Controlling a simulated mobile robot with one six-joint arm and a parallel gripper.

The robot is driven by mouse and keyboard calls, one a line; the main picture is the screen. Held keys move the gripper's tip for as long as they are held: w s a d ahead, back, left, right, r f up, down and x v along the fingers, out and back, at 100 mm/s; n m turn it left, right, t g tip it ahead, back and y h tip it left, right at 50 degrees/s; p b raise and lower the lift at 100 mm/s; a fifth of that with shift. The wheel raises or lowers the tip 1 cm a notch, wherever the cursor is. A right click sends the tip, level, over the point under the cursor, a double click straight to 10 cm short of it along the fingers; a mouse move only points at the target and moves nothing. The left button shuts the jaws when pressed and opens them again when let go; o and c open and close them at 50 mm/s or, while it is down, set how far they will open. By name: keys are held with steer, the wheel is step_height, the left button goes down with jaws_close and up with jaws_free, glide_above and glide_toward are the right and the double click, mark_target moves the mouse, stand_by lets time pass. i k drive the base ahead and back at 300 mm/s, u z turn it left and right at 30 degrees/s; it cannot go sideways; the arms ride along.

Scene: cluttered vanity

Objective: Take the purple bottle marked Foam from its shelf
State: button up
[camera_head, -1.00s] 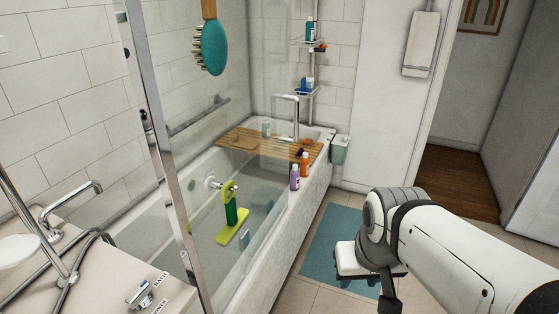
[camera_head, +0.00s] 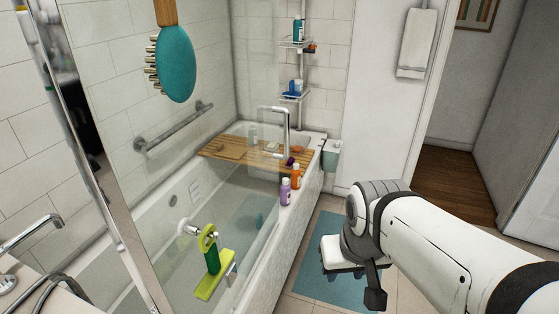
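A purple bottle (camera_head: 285,191) with a pale cap stands upright on the near right rim of the bathtub, not on a wire shelf. Its label is too small to read. An orange bottle (camera_head: 296,177) stands just behind it. My gripper (camera_head: 362,292) hangs at the end of my white arm, to the right of the tub and above the blue mat. It is well apart from the bottle. One dark finger shows, but its opening is not clear.
The bathtub (camera_head: 262,262) has a glass screen on its near side. A wooden tray (camera_head: 228,146) lies across it. A wire corner shelf (camera_head: 292,96) holds bottles. A green squeegee (camera_head: 212,252) and teal brush (camera_head: 176,62) are nearer. A blue mat (camera_head: 318,240) covers the floor.

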mark_target(285, 187)
steer(key=i, duration=0.5)
steer(key=z, duration=2.45)
steer(key=i, duration=1.8)
steer(key=u, duration=2.95)
